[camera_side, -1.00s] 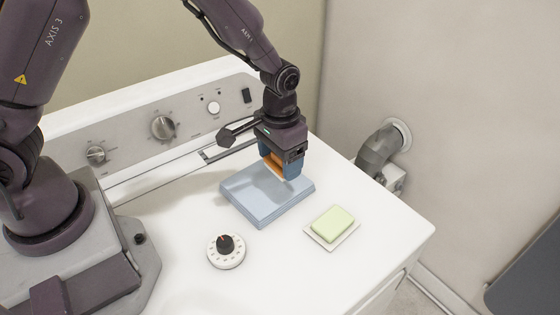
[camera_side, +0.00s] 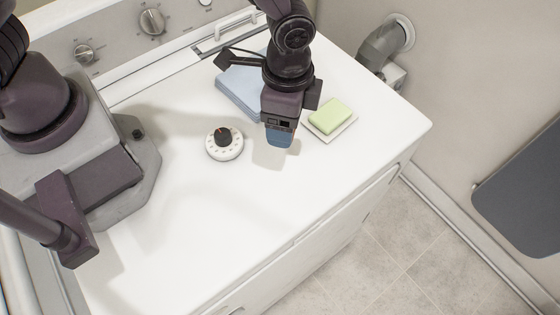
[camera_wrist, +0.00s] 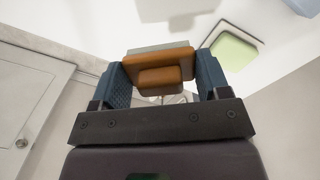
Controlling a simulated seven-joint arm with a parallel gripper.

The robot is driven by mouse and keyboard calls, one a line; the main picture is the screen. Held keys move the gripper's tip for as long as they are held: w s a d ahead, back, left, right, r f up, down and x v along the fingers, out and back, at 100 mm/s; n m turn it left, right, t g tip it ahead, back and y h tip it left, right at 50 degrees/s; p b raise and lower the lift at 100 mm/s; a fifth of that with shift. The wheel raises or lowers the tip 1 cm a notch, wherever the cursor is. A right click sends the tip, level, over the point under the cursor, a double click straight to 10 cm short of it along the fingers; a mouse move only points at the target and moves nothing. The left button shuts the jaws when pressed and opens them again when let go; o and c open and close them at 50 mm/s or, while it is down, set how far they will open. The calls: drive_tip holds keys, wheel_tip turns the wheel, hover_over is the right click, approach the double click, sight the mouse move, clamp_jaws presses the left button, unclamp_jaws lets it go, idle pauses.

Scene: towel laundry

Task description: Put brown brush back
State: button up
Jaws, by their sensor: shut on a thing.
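The brown brush (camera_wrist: 160,70) is between the two blue fingers in the wrist view. It has an orange-brown body with a raised grip, and a pale grey-green layer on its far side. My gripper (camera_wrist: 160,64) is shut on it. In the side view my gripper (camera_side: 279,139) points down above the white machine top, in front of the folded towel and left of the soap. The fingers hide the brush there. A shadow lies just below the gripper, so it appears held a little above the surface.
A folded light blue towel (camera_side: 236,87) lies partly behind my arm. Green soap (camera_side: 330,116) sits on a white dish (camera_side: 341,132) to the right. A white dial with a black knob (camera_side: 224,143) is to the left. The front of the white top (camera_side: 250,215) is clear.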

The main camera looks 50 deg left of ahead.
sight(280, 169)
drive_tip(key=m, duration=0.1)
drive_tip(key=s+d+m, duration=0.1)
drive_tip(key=shift+s+d+f+m, duration=0.1)
drive_tip(key=shift+s+f+m, duration=0.15)
drive_tip(key=shift+m, duration=0.15)
drive_tip(key=shift+s+d+m, duration=0.15)
drive_tip(key=shift+s+m, duration=0.15)
drive_tip(key=shift+m, duration=0.6)
drive_tip(key=m, duration=0.3)
drive_tip(key=shift+f, duration=4.15)
drive_tip(key=shift+f, duration=0.15)
drive_tip(key=o, duration=0.8)
drive_tip(key=shift+o, duration=0.2)
